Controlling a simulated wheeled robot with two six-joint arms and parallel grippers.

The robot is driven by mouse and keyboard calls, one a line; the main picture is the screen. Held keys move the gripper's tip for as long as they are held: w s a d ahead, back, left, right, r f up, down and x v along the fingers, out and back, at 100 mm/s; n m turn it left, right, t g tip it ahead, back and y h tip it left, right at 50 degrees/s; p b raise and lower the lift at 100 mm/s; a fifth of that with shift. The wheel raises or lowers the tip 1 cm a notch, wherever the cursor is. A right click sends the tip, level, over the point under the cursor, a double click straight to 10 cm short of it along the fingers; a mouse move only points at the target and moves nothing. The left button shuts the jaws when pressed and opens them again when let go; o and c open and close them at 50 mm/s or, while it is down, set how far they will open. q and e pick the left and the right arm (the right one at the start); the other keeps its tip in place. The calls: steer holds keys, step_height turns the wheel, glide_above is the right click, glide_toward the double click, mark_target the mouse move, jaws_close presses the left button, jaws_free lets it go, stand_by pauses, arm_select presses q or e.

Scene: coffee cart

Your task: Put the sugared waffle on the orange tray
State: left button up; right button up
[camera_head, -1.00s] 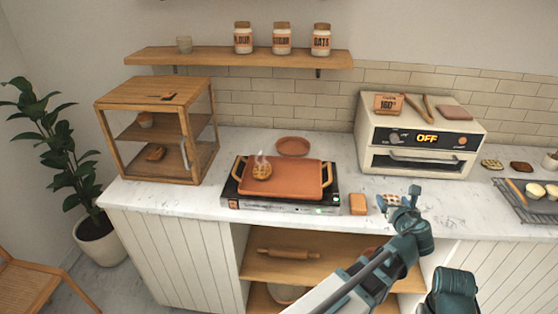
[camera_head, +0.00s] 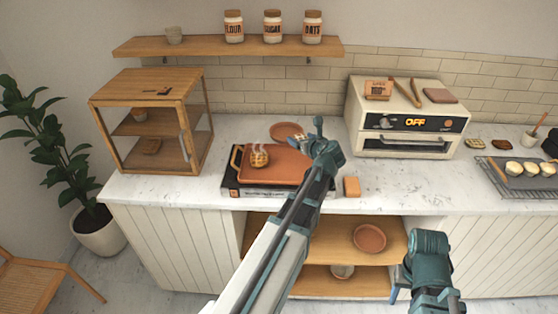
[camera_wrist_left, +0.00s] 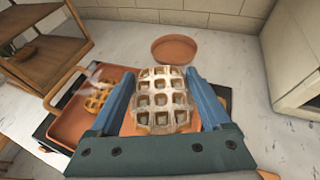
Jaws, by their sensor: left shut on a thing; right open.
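The sugared waffle (camera_wrist_left: 160,100), pale with a whitish coating, is held between the blue fingers of my left gripper (camera_wrist_left: 158,98) in the left wrist view. The orange tray (camera_head: 291,166), rectangular with light handles, lies on a dark hot plate. It also shows in the left wrist view (camera_wrist_left: 74,124). Another browner waffle (camera_head: 259,157) sits steaming on its left part. My right gripper (camera_head: 401,284) is low in front of the counter, open, its fingers partly hidden.
A round terracotta dish (camera_head: 287,130) stands behind the tray. A small orange-brown block (camera_head: 352,187) lies to the tray's right. A wooden cabinet (camera_head: 150,123) stands left and a toaster oven (camera_head: 408,120) right.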

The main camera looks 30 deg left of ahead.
mark_target(295, 164)
arm_select(q)
steer(key=shift+s+a+r, duration=0.15)
steer(key=shift+a, duration=0.8)
step_height(295, 164, down, 10)
steer(key=b, duration=1)
steer(key=shift+f, duration=0.25)
steer(key=o, duration=1.2)
steer(key=shift+r, duration=0.1)
